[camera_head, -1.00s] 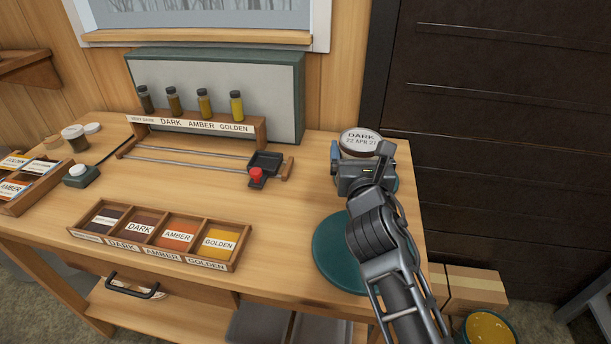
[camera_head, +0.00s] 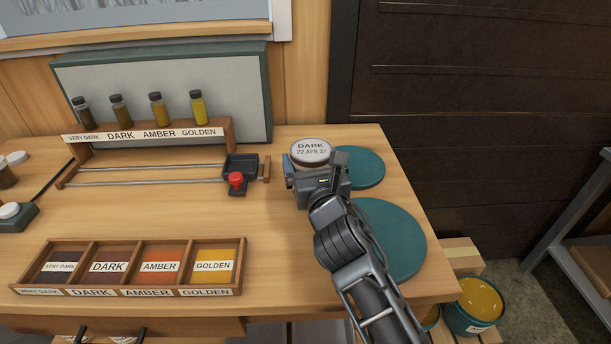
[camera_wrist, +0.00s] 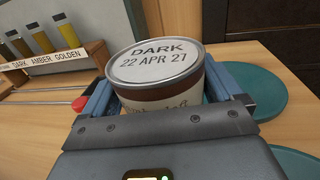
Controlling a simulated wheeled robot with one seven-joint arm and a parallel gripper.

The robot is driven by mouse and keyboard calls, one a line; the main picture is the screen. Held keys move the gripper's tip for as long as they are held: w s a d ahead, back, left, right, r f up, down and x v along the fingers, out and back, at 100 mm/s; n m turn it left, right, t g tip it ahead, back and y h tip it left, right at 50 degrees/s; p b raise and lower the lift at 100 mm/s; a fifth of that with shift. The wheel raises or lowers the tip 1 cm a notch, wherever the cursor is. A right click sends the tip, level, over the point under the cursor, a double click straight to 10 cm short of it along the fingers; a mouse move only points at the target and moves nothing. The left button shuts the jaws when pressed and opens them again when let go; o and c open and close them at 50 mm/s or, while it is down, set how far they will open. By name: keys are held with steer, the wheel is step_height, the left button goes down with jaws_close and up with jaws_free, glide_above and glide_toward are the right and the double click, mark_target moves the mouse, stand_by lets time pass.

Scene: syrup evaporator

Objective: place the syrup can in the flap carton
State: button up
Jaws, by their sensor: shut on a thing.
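My gripper (camera_head: 318,172) is shut on the can over the right part of the table. Whether the can's base touches the table is hidden by my gripper. I cannot make out the flap carton; a cardboard-coloured box (camera_head: 461,253) shows beside the table at lower right.
Two green discs (camera_head: 358,168) (camera_head: 396,240) lie on the table's right side. A sample rack (camera_head: 150,134) with several bottles, a rail with a red-knobbed slider (camera_head: 237,181), and a label tray (camera_head: 130,268) stand left.

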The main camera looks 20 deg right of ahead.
steer(key=shift+f+b, duration=0.9)
steer(key=shift+f, duration=0.3)
steer(key=shift+f, duration=0.15)
steer(key=o, duration=1.4)
